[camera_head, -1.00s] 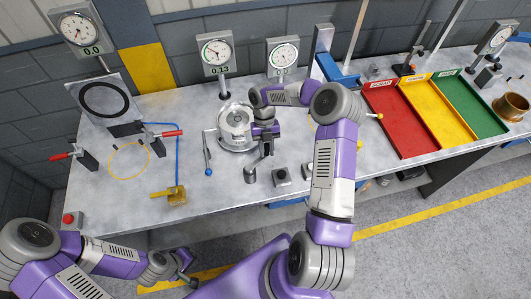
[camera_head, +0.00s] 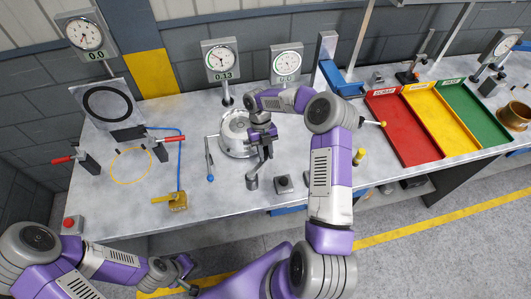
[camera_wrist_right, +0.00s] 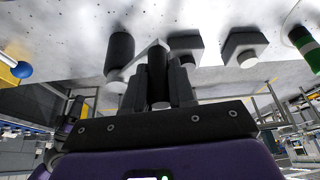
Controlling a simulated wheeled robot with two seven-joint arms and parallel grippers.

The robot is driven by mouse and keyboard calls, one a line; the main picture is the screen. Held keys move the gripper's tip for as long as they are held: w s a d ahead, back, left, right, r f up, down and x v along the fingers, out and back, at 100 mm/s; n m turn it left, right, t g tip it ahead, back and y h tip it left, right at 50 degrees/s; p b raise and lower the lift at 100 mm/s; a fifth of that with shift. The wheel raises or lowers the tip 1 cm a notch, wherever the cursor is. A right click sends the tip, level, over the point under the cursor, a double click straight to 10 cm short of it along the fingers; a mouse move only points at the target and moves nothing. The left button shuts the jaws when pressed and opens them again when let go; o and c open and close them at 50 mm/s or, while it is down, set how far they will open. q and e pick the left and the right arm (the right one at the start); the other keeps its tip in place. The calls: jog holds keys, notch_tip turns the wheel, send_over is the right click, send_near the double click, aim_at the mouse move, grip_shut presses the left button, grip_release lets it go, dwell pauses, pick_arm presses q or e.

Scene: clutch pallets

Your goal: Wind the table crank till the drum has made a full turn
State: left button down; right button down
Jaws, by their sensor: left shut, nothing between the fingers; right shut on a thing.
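The table crank (camera_head: 252,182) stands near the front of the table, in front of the round metal drum (camera_head: 237,146). My right gripper (camera_head: 265,156) is above and just right of the crank post. In the right wrist view, its fingers are shut around the crank's upright dark handle (camera_wrist_right: 158,72). The light crank arm (camera_wrist_right: 142,62) runs from the handle to the dark post (camera_wrist_right: 120,48) on the left. My forearm and gripper partly cover the drum in the head view. My left gripper (camera_head: 188,276) is shut and empty, low in front of the table.
A blue-tipped lever (camera_head: 210,165) stands left of the drum. A small button box (camera_head: 283,184) is close right of the crank. Gauges stand behind; the one behind the drum (camera_head: 219,59) reads 0.13. Red, yellow and green trays (camera_head: 400,137) lie right.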

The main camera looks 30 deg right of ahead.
jog(key=c, duration=1.4)
grip_release()
jog(key=shift+d, duration=0.25)
jog(key=o, duration=0.4)
jog(key=shift+w+d+f, duration=0.1)
jog(key=shift+w, duration=0.05)
jog(key=shift+o, duration=0.2)
jog(key=shift+r, duration=0.3)
jog(key=v, duration=0.7)
jog(key=shift+b, duration=0.3)
